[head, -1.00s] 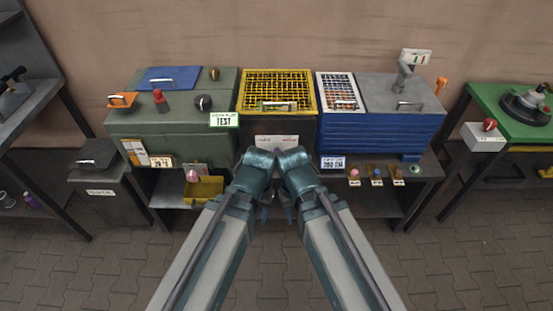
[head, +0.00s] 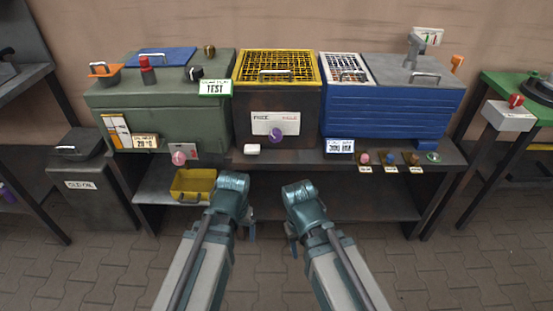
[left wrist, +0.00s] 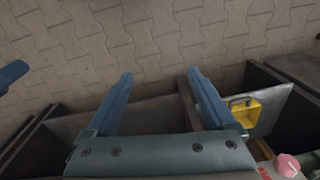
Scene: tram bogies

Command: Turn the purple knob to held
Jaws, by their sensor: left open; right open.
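The purple knob (head: 276,135) sits on the front of the dark box with the yellow mesh top, at the lower edge of a white label plate (head: 262,124). The plate's left word looks like FREE; its right word is too small to read. My left gripper (head: 249,231) is open, below and left of the knob. My right gripper (head: 292,241) is open, below and slightly right of it. Both are apart from the knob and empty. In the left wrist view my left gripper (left wrist: 160,72) shows two spread fingers over floor and shelf, without the knob.
A green cabinet (head: 160,110) stands left of the box, with a pink knob (head: 178,158) low on it. A blue box (head: 390,110) stands right. A yellow bin (head: 193,183) is on the lower shelf. Small buttons line the bench's right front edge.

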